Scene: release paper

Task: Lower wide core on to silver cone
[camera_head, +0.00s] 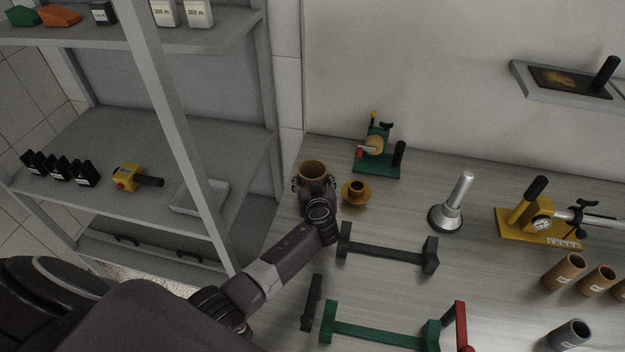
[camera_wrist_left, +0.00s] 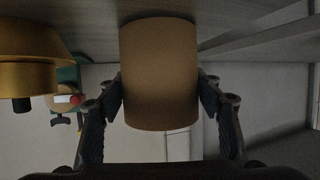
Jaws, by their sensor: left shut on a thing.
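The wide core (camera_head: 313,170) is a short brown cardboard tube with an open top, upright at the far left of the bench. My left gripper (camera_head: 314,188) is shut on it, with a finger on each side. In the left wrist view the core (camera_wrist_left: 160,75) sits between the two blue-padded fingers (camera_wrist_left: 160,100). I cannot tell whether its lower end touches the bench. The silver cone (camera_head: 459,203) stands upright and bare on a dark round base, well to the right of the core. My right gripper is out of view.
A brass flanged piece (camera_head: 356,193) stands just right of the core. A green-based device (camera_head: 377,155) is behind it. A black bar stand (camera_head: 387,250) lies in front, and a yellow tool (camera_head: 535,222) stands right of the cone. A shelf post (camera_head: 185,140) rises at left.

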